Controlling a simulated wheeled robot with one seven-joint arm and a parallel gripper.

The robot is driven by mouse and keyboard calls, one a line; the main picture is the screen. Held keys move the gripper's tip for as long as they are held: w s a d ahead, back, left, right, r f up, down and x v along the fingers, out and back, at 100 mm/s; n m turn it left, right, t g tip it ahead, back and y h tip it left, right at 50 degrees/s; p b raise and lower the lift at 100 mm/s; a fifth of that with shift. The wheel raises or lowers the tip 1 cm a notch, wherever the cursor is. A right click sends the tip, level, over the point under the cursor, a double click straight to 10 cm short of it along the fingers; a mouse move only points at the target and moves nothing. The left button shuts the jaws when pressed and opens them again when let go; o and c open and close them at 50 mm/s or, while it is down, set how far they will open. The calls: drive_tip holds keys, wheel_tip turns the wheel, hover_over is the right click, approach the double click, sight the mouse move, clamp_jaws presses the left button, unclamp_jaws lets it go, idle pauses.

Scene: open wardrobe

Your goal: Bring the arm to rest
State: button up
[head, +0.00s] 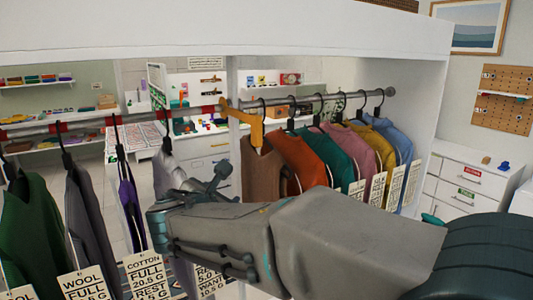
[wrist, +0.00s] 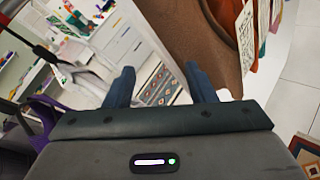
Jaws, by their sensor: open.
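My arm reaches from the right edge of the head view across the wardrobe front. My gripper (head: 217,183) is at the arm's far end, between the left and right groups of hanging clothes and below the rail. In the wrist view my gripper (wrist: 161,84) has its two dark fingers well apart, with nothing between them. A brown garment (wrist: 187,35) hangs close beyond the right finger; it also shows in the head view (head: 262,172). I cannot tell whether the finger touches it. My forearm hides the lower parts of some garments.
A metal rail (head: 300,102) with red bands crosses the wardrobe, with an orange piece (head: 250,125) on it. Green (head: 35,225), grey (head: 88,225) and purple (head: 130,205) garments hang left; several coloured ones hang right. Paper tags (head: 147,275) hang low. A white side panel (head: 425,110) stands right.

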drive_tip(key=s+d+f+m+g+h, duration=0.1)
drive_tip(key=s+d+f+m+g, duration=0.2)
drive_tip(key=d+m, duration=0.3)
drive_tip(key=s+d+f+m+g, duration=0.2)
drive_tip(key=s+d+f+m, duration=0.15)
drive_tip(key=d, duration=0.45)
drive_tip(key=s+d+f+m+g+h, duration=0.1)
drive_tip(key=s+d+f+m+g, duration=0.15)
drive_tip(key=d+f+m, duration=0.35)
drive_tip(key=s+d+f+m+g+y, duration=0.2)
drive_tip(key=s+m, duration=0.4)
drive_tip(key=m, duration=0.1)
drive_tip(key=s+d+f+m+g+y, duration=0.2)
drive_tip(key=s+d+f+m, duration=0.1)
drive_tip(key=s+m, duration=0.3)
drive_tip(key=shift+s+m, duration=0.35)
drive_tip(key=shift+s, duration=0.35)
